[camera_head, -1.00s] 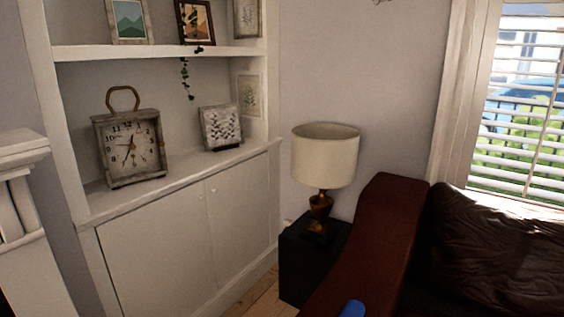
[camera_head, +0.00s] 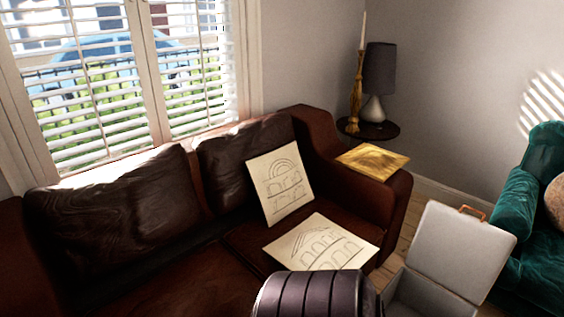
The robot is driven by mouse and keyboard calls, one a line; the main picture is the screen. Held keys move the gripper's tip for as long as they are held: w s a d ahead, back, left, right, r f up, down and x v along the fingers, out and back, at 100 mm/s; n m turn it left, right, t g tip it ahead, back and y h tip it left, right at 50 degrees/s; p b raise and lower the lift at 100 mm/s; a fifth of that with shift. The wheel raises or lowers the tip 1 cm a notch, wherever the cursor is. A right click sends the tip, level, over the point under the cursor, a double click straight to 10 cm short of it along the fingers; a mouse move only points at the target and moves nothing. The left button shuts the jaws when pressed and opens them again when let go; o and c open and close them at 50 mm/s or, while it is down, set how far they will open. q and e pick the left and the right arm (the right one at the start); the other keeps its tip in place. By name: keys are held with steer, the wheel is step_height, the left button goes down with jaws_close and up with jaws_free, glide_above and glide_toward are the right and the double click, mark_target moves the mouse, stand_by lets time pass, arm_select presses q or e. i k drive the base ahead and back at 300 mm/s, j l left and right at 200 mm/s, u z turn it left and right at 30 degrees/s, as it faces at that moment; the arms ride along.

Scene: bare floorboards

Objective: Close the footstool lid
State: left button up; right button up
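The footstool is a pale grey box (camera_head: 432,299) at the lower right of the head view, in front of the sofa's right end. Its lid (camera_head: 462,252) stands open, tilted up and back, with a small orange handle or strap (camera_head: 472,211) at its top edge. The lower part of the box is cut off by the picture's bottom edge. Neither of my grippers is in view.
A dark ribbed rounded shape (camera_head: 312,295) rises at the bottom middle; I cannot tell what it is. A brown leather sofa (camera_head: 330,170) with drawings (camera_head: 325,248) stands behind the box. A teal armchair (camera_head: 515,220) is close on the right.

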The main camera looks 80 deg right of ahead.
mark_target(464, 255)
steer(key=z, duration=4.3)
